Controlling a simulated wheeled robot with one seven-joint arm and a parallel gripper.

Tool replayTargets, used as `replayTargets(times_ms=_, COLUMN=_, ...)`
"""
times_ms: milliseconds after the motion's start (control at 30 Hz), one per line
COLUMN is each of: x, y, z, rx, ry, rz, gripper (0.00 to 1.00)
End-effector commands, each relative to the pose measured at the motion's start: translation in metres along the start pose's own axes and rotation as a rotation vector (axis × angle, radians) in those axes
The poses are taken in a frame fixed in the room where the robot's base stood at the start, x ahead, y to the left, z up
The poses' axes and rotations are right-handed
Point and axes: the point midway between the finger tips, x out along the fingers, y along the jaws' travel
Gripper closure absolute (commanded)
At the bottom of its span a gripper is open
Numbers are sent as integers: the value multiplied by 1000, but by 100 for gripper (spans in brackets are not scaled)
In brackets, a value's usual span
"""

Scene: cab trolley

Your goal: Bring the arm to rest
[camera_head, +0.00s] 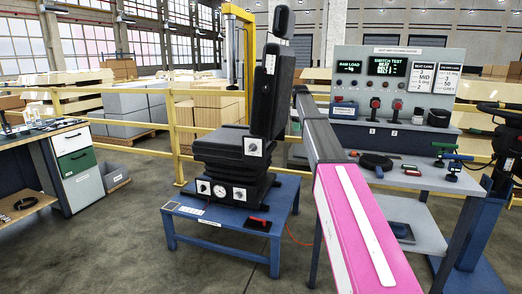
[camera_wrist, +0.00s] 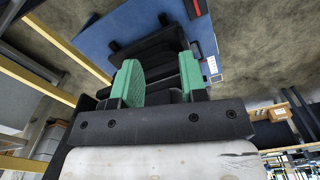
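My arm (camera_head: 365,235), pink and dark grey, reaches out from the bottom of the head view toward the black seat (camera_head: 222,145). My gripper cannot be made out in the head view. In the wrist view my gripper (camera_wrist: 162,82) shows two green fingers set apart, with no held object visible between them. Dark parts of the seat (camera_wrist: 150,48) and the blue stand (camera_wrist: 95,40) lie beyond the fingers. I cannot tell how far the fingers are from the seat.
The seat stands on the low blue stand (camera_head: 225,225). A test bench (camera_head: 425,182) with a switch panel (camera_head: 395,85) is right of my arm. A workbench (camera_head: 45,130) is at left. Yellow railing (camera_head: 195,150) runs behind. Floor (camera_head: 120,225) is clear at front left.

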Motion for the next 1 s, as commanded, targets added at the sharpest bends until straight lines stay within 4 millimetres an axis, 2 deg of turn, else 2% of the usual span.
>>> replayTargets(times_ms=33, x=36, y=-25, z=18, rx=41, ry=-3, rz=-4, gripper=61)
replayTargets(times_ms=200, x=127, y=-77, z=53, rx=192, ry=-2, rz=-2, gripper=61)
replayTargets(times_ms=400, x=219, y=-146, z=101, rx=369, ry=-2, rz=-2, gripper=61)
replayTargets(times_ms=500, x=258, y=-182, z=127, rx=457, ry=-2, rz=-1, gripper=61)
replayTargets(times_ms=600, x=293, y=-221, z=154, rx=546, ry=-2, rz=-2, gripper=61)
replayTargets(times_ms=800, x=350, y=-300, z=209, rx=723, ry=-1, rz=-1, gripper=61)
replayTargets(times_ms=1000, x=383, y=-366, z=255, rx=874, ry=1, rz=0, gripper=61)
